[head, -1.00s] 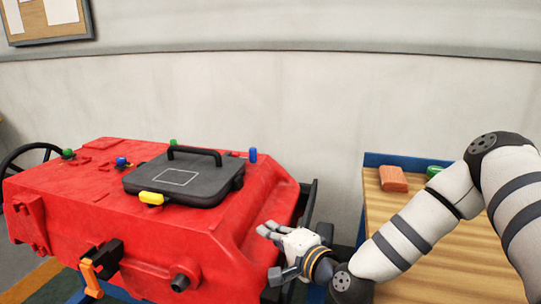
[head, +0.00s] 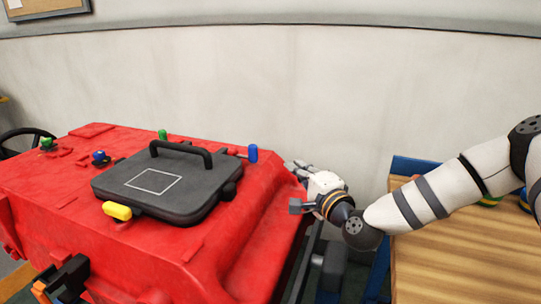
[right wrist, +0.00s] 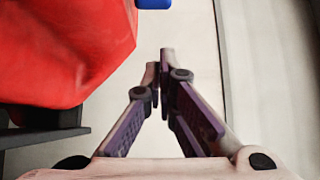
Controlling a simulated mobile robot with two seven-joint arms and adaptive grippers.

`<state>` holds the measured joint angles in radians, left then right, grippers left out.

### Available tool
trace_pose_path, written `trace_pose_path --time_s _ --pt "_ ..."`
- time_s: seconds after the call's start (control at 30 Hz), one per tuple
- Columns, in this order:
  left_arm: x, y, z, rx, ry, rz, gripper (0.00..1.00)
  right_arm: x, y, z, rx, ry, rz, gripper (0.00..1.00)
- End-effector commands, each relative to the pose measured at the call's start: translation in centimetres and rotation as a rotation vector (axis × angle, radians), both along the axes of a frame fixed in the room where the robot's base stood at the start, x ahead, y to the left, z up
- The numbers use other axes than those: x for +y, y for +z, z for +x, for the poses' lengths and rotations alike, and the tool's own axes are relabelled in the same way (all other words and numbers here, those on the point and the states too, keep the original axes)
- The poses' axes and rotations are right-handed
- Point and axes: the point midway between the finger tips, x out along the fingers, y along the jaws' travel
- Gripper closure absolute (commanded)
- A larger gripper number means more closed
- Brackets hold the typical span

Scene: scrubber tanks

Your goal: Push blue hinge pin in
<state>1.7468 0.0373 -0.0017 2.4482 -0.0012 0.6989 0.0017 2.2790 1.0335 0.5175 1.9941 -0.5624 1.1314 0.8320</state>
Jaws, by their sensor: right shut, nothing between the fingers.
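A blue end, likely the same pin, shows at the top edge of the right wrist view (right wrist: 153,4). My right gripper (head: 297,166) is at the tank's right side, to the right of the pin and apart from it. In the right wrist view its fingers (right wrist: 166,62) come together with nothing between them. My left gripper is not in view.
A green pin (head: 163,134) stands behind the lid. A yellow latch (head: 117,210) is at the lid's front. A blue knob (head: 100,157) and a green knob (head: 47,143) are on the tank's left. A wooden table (head: 450,265) stands at the right. The wall is behind.

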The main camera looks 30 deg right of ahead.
Motion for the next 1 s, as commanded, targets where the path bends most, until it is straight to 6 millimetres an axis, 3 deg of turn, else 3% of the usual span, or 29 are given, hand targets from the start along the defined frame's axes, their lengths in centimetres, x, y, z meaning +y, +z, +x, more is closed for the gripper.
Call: trace_pose_path --time_s 0.27,0.4,0.6,1.0 --pt "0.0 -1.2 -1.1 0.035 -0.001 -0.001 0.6 -0.3 -0.5 6.1 0.004 0.0 -0.003 1.0" --pt "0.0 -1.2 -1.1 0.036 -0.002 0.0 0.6 1.2 -0.3 8.0 0.004 0.002 0.0 1.0" --pt "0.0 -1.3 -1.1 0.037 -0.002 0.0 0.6 2.2 -0.2 9.2 0.003 0.0 0.001 1.0" --pt "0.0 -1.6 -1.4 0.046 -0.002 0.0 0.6 2.8 -0.4 9.8 0.004 0.001 -0.001 1.0"
